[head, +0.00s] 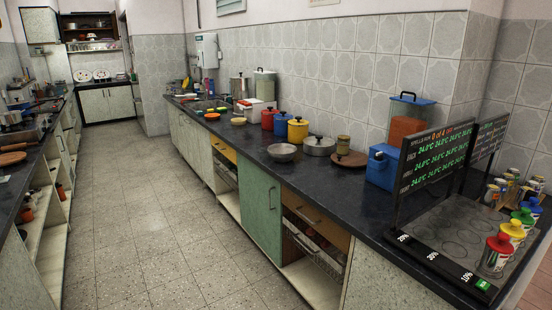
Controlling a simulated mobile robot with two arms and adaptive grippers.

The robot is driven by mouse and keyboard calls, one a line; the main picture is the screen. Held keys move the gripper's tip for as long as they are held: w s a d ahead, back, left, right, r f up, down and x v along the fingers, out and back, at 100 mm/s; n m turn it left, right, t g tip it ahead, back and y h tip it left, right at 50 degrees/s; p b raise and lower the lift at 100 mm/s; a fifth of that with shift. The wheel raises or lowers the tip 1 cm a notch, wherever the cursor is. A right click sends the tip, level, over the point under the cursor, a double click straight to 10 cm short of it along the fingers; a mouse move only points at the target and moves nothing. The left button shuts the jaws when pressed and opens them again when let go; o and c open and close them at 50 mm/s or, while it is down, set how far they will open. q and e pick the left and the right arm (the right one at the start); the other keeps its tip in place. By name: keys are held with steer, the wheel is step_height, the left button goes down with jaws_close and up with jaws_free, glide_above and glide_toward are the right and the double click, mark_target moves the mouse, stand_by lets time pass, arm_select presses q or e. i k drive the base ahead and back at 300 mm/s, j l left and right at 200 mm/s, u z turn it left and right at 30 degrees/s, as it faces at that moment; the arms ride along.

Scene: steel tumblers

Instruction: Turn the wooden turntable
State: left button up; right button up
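A round brown wooden disc, which looks like the turntable (350,162), lies on the dark counter between a grey lidded pot (319,147) and a blue box (382,167). A small brownish jar (343,146) stands at or on it and hides part of its far side. Neither of my grippers shows in the head view.
Steel tumblers with coloured lids (497,254) stand on a dark panel at the right, beside black display boards (435,158). A metal bowl (282,152) and red, blue and yellow canisters (298,130) stand left of the disc. The tiled aisle (150,225) is clear.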

mark_target(355, 160)
steer(key=i, duration=2.15)
